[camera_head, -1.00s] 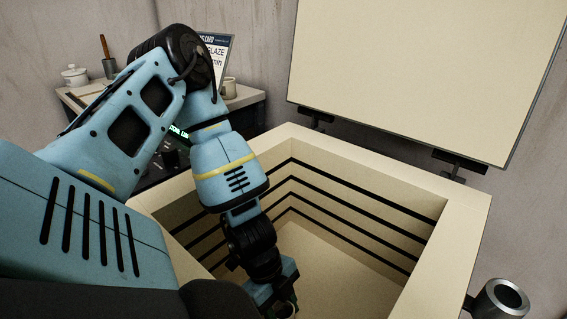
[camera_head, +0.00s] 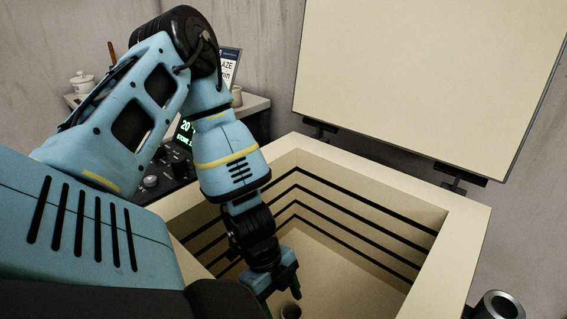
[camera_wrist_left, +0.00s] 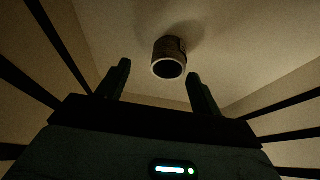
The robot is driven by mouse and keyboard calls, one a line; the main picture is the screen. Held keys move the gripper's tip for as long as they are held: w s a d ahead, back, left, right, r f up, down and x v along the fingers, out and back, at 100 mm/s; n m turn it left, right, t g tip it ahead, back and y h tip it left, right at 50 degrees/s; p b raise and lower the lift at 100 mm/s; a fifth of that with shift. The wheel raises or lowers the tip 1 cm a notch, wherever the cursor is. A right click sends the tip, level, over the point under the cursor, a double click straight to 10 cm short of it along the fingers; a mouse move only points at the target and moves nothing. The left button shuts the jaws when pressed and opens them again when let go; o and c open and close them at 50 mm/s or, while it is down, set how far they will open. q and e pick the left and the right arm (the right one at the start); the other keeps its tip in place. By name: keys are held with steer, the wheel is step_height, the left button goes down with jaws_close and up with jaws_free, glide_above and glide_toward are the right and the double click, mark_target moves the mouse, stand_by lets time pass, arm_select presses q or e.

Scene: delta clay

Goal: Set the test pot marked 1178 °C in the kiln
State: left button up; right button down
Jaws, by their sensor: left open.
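A small dark brown pot (camera_head: 290,311) stands on the floor of the open kiln (camera_head: 465,225), at the bottom edge of the head view. In the left wrist view the pot (camera_wrist_left: 169,50) shows a pale rim around a dark opening, and I can read no marking on it. My left gripper (camera_head: 281,291) reaches down inside the kiln. Its two fingers (camera_wrist_left: 159,72) are spread and empty, with the pot beyond their tips and apart from them. My right gripper is not in view.
The kiln's pale lid (camera_head: 425,80) stands raised at the back. Dark grooves line the kiln walls. A control panel with a green display (camera_head: 186,130) is left of the kiln. A side table behind holds a white lidded jar (camera_head: 84,86) and a card (camera_head: 231,68).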

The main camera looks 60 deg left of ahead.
arm_select(q)
steer(key=shift+p+v, duration=0.5)
steer(key=shift+v, duration=1)
